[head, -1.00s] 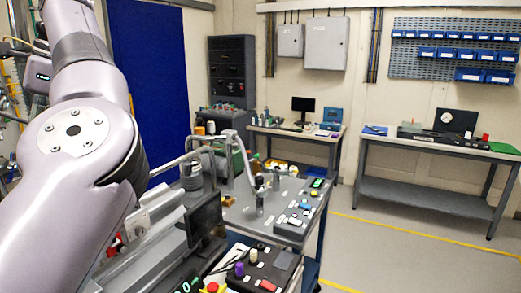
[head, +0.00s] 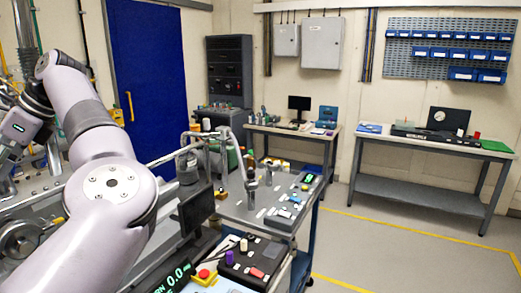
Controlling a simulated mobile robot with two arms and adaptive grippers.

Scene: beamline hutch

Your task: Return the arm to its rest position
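My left arm (head: 112,183) rises from the bottom left, bends at a pale round joint and reaches up to a second joint near the top left. From there its dark wrist (head: 22,122), with a small green light, hangs down towards the left edge. My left gripper, at the end of this wrist, is partly cut off by the left edge, and its fingers do not show clearly enough to tell open from shut. My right arm and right gripper are not in view.
A grey cart (head: 240,212) with small devices stands right of the arm, close to it. A black control box (head: 253,262) and a monitor (head: 196,208) are nearer. A blue door (head: 150,70) is behind. The floor (head: 385,255) at right is clear.

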